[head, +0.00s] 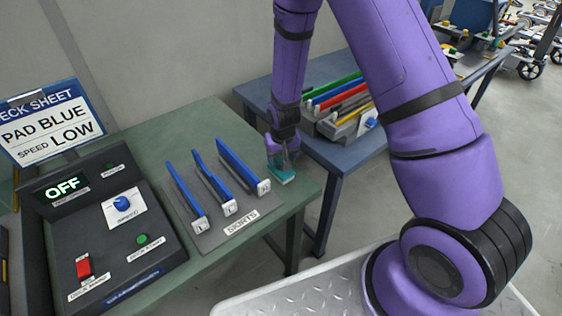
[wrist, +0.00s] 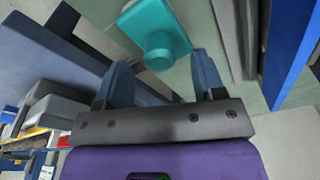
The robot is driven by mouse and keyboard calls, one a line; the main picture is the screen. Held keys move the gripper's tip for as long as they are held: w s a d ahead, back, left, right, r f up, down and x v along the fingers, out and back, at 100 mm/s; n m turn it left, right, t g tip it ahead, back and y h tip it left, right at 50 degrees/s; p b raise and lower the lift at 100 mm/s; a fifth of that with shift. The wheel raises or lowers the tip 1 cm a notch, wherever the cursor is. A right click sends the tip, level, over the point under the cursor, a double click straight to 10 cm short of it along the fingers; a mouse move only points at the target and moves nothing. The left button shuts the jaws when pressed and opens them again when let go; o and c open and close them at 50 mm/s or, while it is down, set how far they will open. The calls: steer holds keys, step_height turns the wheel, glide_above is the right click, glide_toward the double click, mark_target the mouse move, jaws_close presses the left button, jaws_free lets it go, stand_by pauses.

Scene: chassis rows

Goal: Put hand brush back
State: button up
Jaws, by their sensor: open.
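A teal block with a round knob, which looks like the hand brush (head: 284,176), rests near the right end of the green table (head: 190,130). In the wrist view the brush (wrist: 150,22) is at the top centre, its knob towards my gripper. My gripper (head: 284,155) points down just above the brush. In the wrist view my gripper (wrist: 162,65) is open, with the knob in line with the gap between its two blue-grey fingertips. I cannot tell whether they touch it.
A grey rack (head: 245,213) labelled SKIRTS holds three blue strips (head: 240,165) just left of the brush. A control box (head: 100,215) reading OFF stands further left. A blue table (head: 340,155) with a rack of coloured bars (head: 335,105) is behind and right.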

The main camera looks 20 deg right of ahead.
step_height(320, 180, up, 7)
steer(key=s, duration=0.1)
steer(key=shift+r, duration=0.15)
stand_by(0.5)
steer(key=shift+r, duration=0.2)
steer(key=s+d+r+t, duration=0.15)
steer(key=s+r, duration=0.25)
steer(key=r, duration=0.8)
steer(key=s+d+r, duration=0.2)
steer(key=s+r, duration=0.3)
steer(key=r, duration=0.6)
steer(key=s+d+r+t, duration=0.1)
steer(key=s+r, duration=0.4)
steer(key=s, duration=0.4)
steer(key=s+d+r+n+t, duration=0.1)
steer(key=s+d+r, duration=0.1)
steer(key=s+r, duration=0.4)
steer(key=shift+s+d+r, duration=0.2)
steer(key=shift+s, duration=1.7)
steer(key=shift+c, duration=0.2)
